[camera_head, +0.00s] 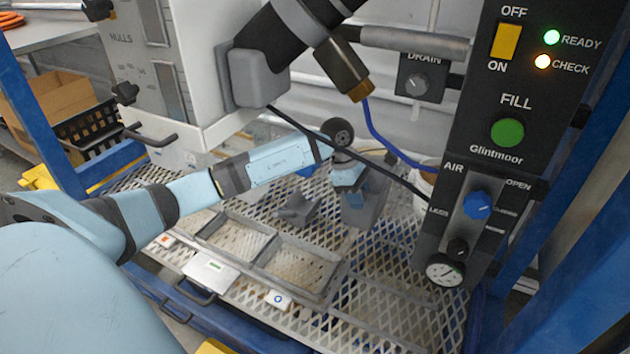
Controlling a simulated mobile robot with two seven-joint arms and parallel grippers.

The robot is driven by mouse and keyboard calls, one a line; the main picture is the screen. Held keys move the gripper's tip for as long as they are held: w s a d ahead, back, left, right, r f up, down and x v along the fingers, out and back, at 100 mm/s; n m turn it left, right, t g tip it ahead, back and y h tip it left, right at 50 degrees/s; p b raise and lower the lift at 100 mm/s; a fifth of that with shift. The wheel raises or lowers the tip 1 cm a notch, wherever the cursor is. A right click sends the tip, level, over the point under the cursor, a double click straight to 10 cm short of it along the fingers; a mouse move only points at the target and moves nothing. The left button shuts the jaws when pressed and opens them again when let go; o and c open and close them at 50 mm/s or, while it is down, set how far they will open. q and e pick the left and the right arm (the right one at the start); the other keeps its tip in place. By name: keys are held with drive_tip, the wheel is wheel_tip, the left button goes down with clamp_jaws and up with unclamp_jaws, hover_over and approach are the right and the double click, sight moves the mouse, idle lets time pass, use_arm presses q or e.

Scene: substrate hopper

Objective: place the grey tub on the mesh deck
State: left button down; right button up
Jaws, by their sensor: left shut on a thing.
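The grey tub (371,204) is in the middle of the camera_head view, below the hopper's outlet. My left arm reaches in from the left, and its gripper (352,194) points down at the tub's left side, shut on it. The fingertips are partly hidden by the tub. The mesh deck (395,305) is a pale diamond-pattern grating under all this. The tub is upright or slightly tilted, over the deck; I cannot tell whether its bottom touches the mesh. My right gripper is not in view.
A grey two-bay frame (262,255) lies on the deck, with a scale (210,271) in front. A grey part (297,209) lies behind it. A white bucket (424,190) stands right, beside the black control panel (487,160). A black cable and blue hose hang nearby. The front-right mesh is clear.

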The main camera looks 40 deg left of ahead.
use_arm(q)
wheel_tip(320, 180, down, 10)
drive_tip(key=b, duration=0.3)
drive_tip(key=shift+r, duration=0.2)
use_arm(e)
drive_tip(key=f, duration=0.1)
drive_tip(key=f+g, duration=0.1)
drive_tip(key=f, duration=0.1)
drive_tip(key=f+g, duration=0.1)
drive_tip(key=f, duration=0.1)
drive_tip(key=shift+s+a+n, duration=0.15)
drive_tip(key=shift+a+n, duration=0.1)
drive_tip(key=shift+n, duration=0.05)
use_arm(q)
drive_tip(key=shift+s, duration=0.1)
drive_tip(key=c, duration=0.8)
unclamp_jaws()
drive_tip(key=shift+c, duration=0.2)
drive_tip(key=shift+r, duration=0.1)
